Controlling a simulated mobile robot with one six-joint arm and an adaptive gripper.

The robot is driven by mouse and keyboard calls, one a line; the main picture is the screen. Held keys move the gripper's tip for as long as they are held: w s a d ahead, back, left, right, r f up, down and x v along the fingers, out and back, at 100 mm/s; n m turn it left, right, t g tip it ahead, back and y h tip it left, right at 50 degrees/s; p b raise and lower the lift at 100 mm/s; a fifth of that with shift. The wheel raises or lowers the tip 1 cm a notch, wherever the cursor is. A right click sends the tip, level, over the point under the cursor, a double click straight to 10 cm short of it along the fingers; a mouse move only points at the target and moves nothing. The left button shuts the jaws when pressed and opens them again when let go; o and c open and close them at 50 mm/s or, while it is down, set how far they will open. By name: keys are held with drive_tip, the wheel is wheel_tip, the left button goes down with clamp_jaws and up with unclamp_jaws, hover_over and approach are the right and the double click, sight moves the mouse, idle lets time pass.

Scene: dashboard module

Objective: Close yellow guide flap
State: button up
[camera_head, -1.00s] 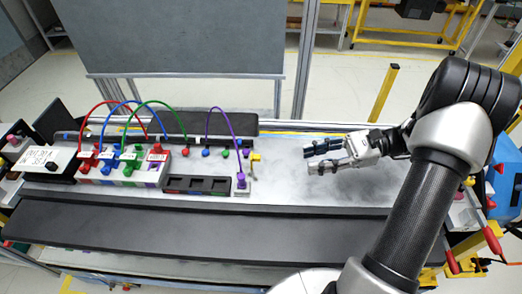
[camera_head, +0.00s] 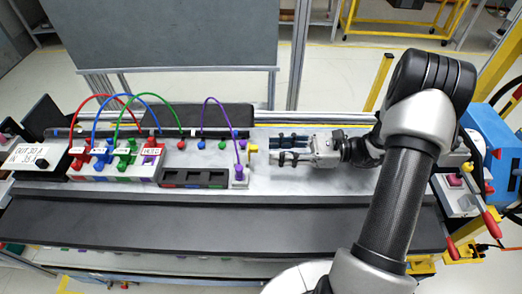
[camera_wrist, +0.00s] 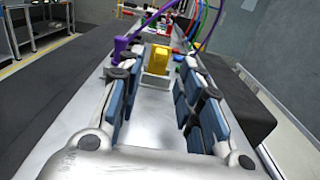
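The yellow guide flap (camera_head: 252,149) is a small yellow piece beside the right end of the cable row, near the purple cable's lower plug. In the wrist view the yellow flap (camera_wrist: 159,62) stands upright at a small white holder (camera_wrist: 154,84), straight ahead between the fingers. My gripper (camera_head: 274,148) lies just right of the flap in the head view, pointing left at it. Its blue-padded fingers (camera_wrist: 150,92) are spread wide with nothing between them. The flap appears apart from the fingers.
A purple cable (camera_head: 233,117) arches to a plug (camera_head: 239,172) close to the flap. Red, blue and green cables run to labelled connectors (camera_head: 112,160) at left. A black tray (camera_head: 194,178) lies in front. A long dark strip (camera_head: 200,222) runs along the front edge.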

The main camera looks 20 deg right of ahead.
drive_tip(key=x, duration=0.5)
drive_tip(key=shift+b, duration=0.3)
drive_tip(key=shift+c, duration=0.5)
clamp_jaws()
